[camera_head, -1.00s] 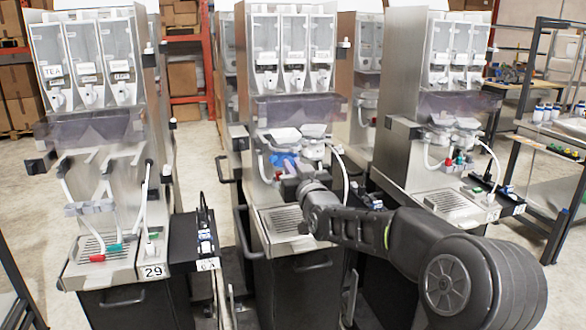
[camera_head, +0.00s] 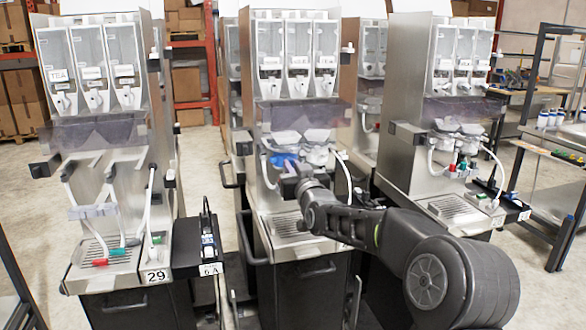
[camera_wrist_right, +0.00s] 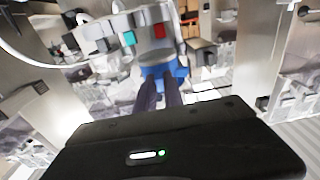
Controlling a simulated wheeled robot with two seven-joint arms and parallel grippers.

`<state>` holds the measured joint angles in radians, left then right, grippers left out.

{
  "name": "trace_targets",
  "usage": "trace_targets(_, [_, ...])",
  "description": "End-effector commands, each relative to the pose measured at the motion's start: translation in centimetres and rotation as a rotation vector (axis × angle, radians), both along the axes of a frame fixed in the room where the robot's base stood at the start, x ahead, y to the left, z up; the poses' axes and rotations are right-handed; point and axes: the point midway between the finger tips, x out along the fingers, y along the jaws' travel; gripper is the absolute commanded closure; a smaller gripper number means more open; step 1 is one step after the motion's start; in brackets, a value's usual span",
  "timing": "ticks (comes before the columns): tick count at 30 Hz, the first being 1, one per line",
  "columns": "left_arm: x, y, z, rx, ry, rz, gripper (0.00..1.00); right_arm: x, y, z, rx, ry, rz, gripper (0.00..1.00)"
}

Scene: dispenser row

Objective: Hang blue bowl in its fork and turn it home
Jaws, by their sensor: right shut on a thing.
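The blue bowl (camera_head: 282,158) is at the middle dispenser, below its canisters and on the left of two whitish bowls. It also shows in the right wrist view (camera_wrist_right: 163,74), just beyond my fingertips. My right gripper (camera_head: 290,172) reaches in from the right and is shut on the blue bowl; its dark fingers also show in the wrist view (camera_wrist_right: 160,94). The bowl sits up under the machine's head, but the fork is hidden, so I cannot tell whether the bowl is seated or turned. My left gripper is in neither view.
A whitish bowl (camera_head: 317,153) hangs close to the right of the blue one, with a white hose beside it. The drip grate (camera_head: 287,223) below is clear. Other dispensers stand left (camera_head: 105,180) and right (camera_head: 420,165).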

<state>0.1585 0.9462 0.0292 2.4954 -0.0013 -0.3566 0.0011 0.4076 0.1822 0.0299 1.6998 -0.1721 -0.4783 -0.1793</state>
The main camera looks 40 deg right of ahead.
Motion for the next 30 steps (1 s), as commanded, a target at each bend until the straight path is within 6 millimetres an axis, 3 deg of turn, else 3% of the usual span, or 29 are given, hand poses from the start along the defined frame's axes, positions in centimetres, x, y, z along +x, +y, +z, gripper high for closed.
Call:
trace_targets(11, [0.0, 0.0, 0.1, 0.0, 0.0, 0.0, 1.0, 0.3, -0.1, 0.1, 0.0, -0.001, 0.0, 1.0])
trace_targets(30, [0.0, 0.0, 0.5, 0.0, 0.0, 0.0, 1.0, 2.7, -0.9, 0.1, -0.001, -0.002, 0.0, 1.0])
